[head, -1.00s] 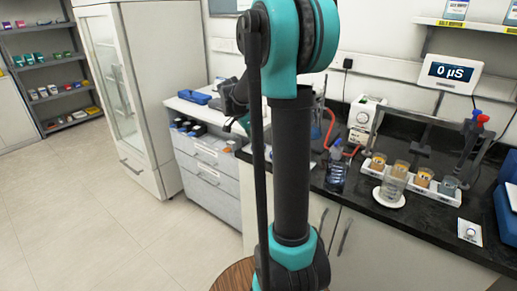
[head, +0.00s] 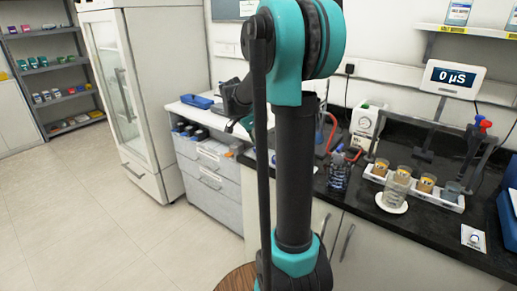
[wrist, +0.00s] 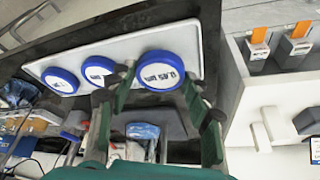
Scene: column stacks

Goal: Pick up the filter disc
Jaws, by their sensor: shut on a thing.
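Three round filter discs with blue rims and white labelled faces show in the wrist view, in a row along a white tray (wrist: 115,45). The rightmost filter disc (wrist: 161,71) is between the fingers of my gripper (wrist: 161,88), which is shut on it; its label seems to read 0.45 µm. The middle disc (wrist: 98,70) and the left disc (wrist: 61,80) are free of the fingers. I cannot tell whether the held disc still touches the tray. In the head view my arm hides the discs and most of the gripper.
In the head view a black bench (head: 437,232) at right carries a rack with several beakers (head: 427,183) and a white box (head: 365,122). A drawer unit (head: 208,163) with a blue tray (head: 197,101) stands at left. Floor at left is clear.

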